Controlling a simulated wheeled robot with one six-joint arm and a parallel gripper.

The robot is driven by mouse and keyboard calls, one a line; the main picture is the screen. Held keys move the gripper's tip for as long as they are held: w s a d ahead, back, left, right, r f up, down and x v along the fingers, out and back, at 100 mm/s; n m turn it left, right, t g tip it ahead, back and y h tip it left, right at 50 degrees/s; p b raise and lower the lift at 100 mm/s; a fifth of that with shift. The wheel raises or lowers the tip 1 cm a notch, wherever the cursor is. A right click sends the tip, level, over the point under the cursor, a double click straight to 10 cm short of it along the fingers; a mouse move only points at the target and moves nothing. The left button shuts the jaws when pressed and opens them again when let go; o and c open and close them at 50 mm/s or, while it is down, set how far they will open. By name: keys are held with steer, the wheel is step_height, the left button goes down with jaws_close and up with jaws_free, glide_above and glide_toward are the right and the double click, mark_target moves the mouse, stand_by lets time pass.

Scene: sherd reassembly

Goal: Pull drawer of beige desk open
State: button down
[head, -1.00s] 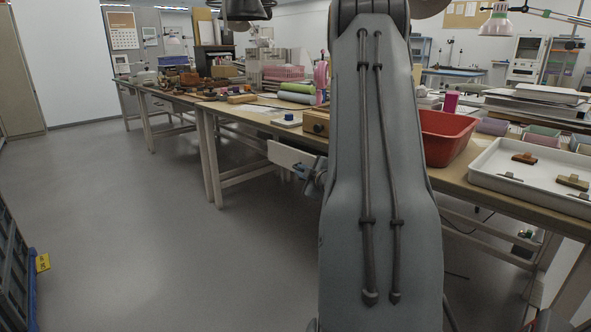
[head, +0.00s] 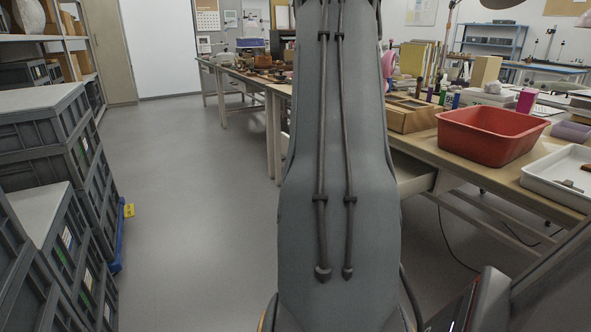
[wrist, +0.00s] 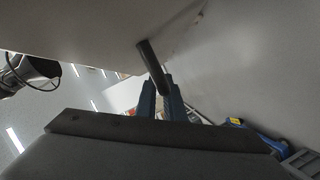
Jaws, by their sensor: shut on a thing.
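The beige desk (head: 455,160) stands to the right of my arm in the head view, with a wooden top. A pale piece of its drawer (head: 414,182) shows below the top, just right of my arm; the rest is hidden behind the arm. In the wrist view the pale drawer front (wrist: 85,25) fills the upper left. A dark bar handle (wrist: 148,58) runs from it between the blue fingers of my gripper (wrist: 162,92). My gripper is shut on the handle. In the head view my arm hides the gripper. How far the drawer is out cannot be told.
A red bin (head: 492,133), a wooden box (head: 408,112) and a white tray (head: 562,180) are on the desk. Stacked grey crates (head: 50,130) line the left side. Grey floor (head: 190,210) between crates and desks is clear.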

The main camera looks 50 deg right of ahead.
steer(key=shift+a, duration=0.1)
steer(key=c, duration=1.9)
jaws_free()
steer(key=shift+w, duration=0.1)
steer(key=shift+o, duration=0.2)
steer(key=p+v, duration=0.1)
steer(key=v, duration=0.7)
steer(key=shift+w, duration=0.15)
